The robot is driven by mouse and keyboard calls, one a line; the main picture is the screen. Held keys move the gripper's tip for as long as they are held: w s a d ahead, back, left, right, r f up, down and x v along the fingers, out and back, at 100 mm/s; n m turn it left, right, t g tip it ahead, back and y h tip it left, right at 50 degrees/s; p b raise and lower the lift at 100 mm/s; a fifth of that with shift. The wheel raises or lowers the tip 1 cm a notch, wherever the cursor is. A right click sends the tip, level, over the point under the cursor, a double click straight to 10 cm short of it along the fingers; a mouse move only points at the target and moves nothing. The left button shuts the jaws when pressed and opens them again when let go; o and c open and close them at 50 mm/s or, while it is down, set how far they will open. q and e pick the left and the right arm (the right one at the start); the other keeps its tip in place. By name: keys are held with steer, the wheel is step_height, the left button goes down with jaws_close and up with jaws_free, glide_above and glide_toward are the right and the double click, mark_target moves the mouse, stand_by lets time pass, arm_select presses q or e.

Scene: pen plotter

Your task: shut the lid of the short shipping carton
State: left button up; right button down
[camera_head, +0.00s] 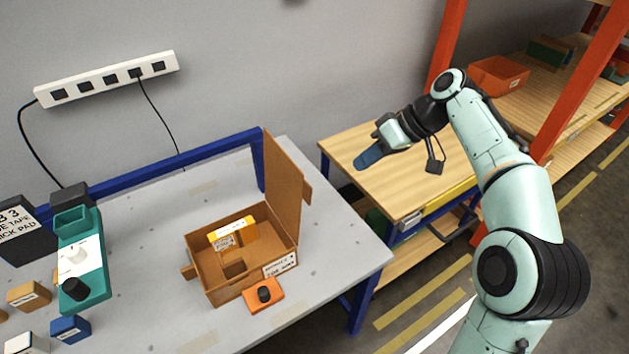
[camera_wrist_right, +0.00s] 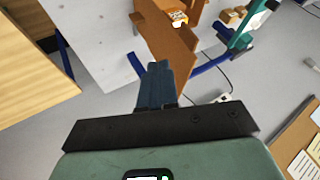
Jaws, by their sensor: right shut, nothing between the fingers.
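The short shipping carton (camera_head: 214,283) is a brown open box on the grey table. Its lid (camera_head: 283,178) stands up steeply at the carton's right side. A yellow-topped item (camera_head: 231,229) and smaller brown pieces sit inside. My right gripper (camera_head: 366,159) is shut and empty, to the right of the lid and apart from it, over the gap near the wooden bench. In the right wrist view the shut blue fingers (camera_wrist_right: 157,76) point toward the lid's brown outer face (camera_wrist_right: 165,32). My left gripper is not in view.
An orange block with a black knob (camera_head: 264,293) lies at the carton's front. A teal device (camera_head: 88,255) and small boxes stand at the left. A blue rail (camera_head: 140,181) runs along the table's back. A wooden bench (camera_head: 400,172) stands at the right.

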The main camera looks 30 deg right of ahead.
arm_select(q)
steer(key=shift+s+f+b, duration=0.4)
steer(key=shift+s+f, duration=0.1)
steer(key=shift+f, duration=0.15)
arm_select(e)
steer(key=w+a+f, duration=0.2)
steer(key=a+f, duration=0.4)
steer(key=a, duration=0.2)
steer(key=shift+w+a+f, duration=0.3)
steer(key=shift+w, duration=0.1)
steer(key=shift+a, duration=0.1)
